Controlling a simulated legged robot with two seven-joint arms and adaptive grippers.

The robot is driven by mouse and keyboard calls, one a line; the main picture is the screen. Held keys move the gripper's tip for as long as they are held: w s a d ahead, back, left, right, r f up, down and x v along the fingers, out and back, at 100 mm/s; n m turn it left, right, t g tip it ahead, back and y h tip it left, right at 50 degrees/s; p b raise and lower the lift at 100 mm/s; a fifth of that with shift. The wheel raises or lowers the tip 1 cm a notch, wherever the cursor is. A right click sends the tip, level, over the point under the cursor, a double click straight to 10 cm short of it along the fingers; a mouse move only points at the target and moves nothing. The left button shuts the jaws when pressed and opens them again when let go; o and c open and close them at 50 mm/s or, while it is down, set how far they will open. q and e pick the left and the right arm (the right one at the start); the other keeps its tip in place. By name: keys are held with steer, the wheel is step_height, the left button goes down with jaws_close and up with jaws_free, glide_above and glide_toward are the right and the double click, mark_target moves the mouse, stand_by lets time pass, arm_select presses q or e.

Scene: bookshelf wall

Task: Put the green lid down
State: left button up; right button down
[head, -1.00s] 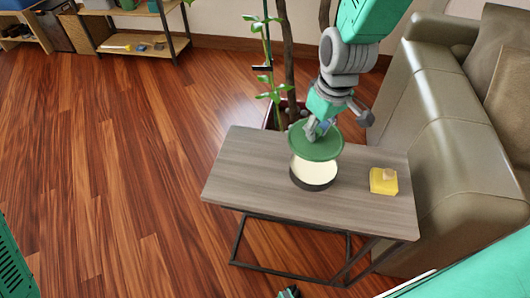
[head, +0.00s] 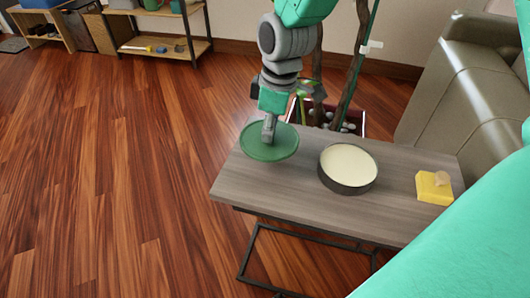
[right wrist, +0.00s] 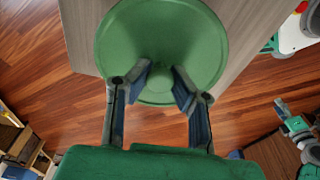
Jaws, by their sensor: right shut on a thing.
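The round green lid (head: 257,151) shows in the head view at the back left end of the grey wooden side table (head: 298,191), overlapping its edge. I cannot tell whether it touches the tabletop. My right gripper (head: 268,138) points down and is shut on the lid's middle. In the right wrist view the lid (right wrist: 160,35) lies beyond the two fingers (right wrist: 160,88), with its grip part between them. The open round container (head: 348,167), dark-sided with a cream inside, stands on the table right of the lid. My left gripper (right wrist: 293,124) seems to show small in the right wrist view; its jaws are unclear.
A yellow block (head: 433,190) with a tan piece on top sits at the table's right end. A sofa (head: 445,90) stands behind on the right, and a potted plant (head: 352,118) behind the table. The table's front left top is bare.

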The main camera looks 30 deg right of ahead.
mark_target(266, 148)
steer(key=f+b, duration=0.1)
steer(key=f, duration=0.1)
steer(key=a+f+b, duration=0.1)
steer(key=f, duration=0.2)
steer(key=shift+d, duration=0.3)
steer(key=c, duration=1.4)
jaws_free()
steer(key=shift+c, duration=0.2)
steer(key=shift+a, duration=0.1)
steer(key=shift+a, duration=0.1)
steer(key=r+p, duration=0.1)
steer(key=r, duration=0.3)
steer(key=r+p, duration=0.2)
steer(key=r, duration=0.2)
steer(key=s+d+r+p, duration=0.1)
steer(key=r+p, duration=0.1)
steer(key=r, duration=0.2)
steer(key=shift+d, duration=0.1)
